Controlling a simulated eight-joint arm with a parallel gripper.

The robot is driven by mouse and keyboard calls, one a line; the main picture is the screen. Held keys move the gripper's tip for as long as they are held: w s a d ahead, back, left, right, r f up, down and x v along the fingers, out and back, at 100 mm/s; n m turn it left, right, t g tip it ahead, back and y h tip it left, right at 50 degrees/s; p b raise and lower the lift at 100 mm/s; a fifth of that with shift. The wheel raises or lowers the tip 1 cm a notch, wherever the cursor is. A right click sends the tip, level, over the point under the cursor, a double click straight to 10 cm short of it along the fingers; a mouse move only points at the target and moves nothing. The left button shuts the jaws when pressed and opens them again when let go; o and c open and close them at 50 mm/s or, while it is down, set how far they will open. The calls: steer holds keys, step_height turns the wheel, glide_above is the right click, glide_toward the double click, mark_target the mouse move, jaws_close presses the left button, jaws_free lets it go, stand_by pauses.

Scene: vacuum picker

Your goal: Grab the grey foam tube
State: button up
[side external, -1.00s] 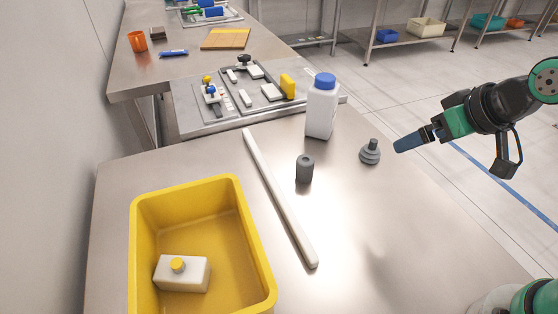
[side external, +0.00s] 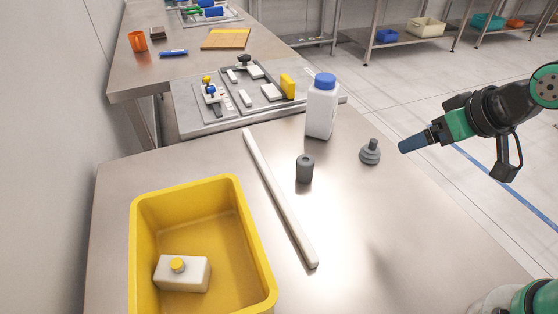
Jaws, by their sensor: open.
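A short dark grey tube (side external: 305,171) with a hole in its top stands upright on the metal table, right of a long pale rod. It matches the grey foam tube. My gripper (side external: 405,147) is open and empty, with its blue fingers seen nearly edge-on. It is in the air at the right, pointing left, clear of the tube and apart from it.
A grey ribbed suction cup (side external: 370,153) stands between the tube and my gripper. A white bottle with blue cap (side external: 321,108) stands behind. The pale rod (side external: 279,197) lies left of the tube. A yellow bin (side external: 138,240) holds a white container (side external: 183,274). The right front table is clear.

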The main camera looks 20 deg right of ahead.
steer(key=n+g+y, duration=0.3)
steer(key=n+g, duration=0.1)
steer(key=n, duration=0.5)
glide_toward(306, 159)
steer(key=x, duration=0.6)
steer(key=shift+f, duration=0.15)
steer(key=shift+x, duration=2.95)
jaws_close()
